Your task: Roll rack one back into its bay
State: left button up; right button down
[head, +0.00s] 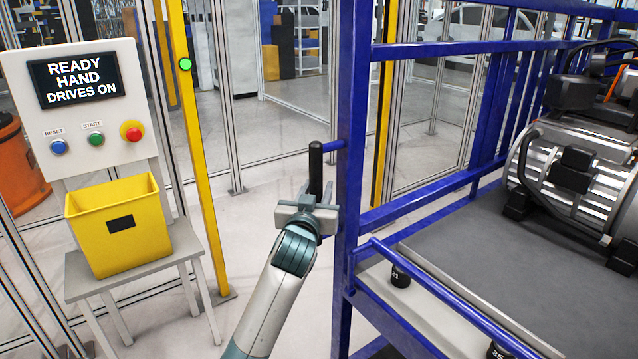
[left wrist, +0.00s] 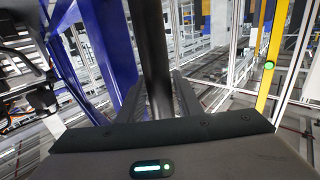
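The rack (head: 351,150) is a tall blue tube frame in the right half of the head view, with a grey shelf (head: 455,235) carrying a silver and black drive unit (head: 575,180). A black upright handle (head: 315,168) stands out from its near left post on a short blue bracket. My left gripper (head: 312,200) is at the handle's lower part, with its fingers on either side. In the left wrist view the handle (left wrist: 154,50) runs between the fingers (left wrist: 160,95) with no clear gap, so they look shut on it. My right gripper is not in view.
A control panel (head: 85,100) reading "READY HAND DRIVES ON" stands at left, behind a yellow bin (head: 115,225) on a grey stool (head: 180,250). A yellow post (head: 182,130) with a green light and glazed fencing stand beyond. Pale floor (head: 265,190) is clear between post and rack.

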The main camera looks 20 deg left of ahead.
pick_arm(q)
jog(key=shift+w+a, duration=0.15)
jog(key=shift+w, duration=0.85)
grip_shut()
dwell(0.9)
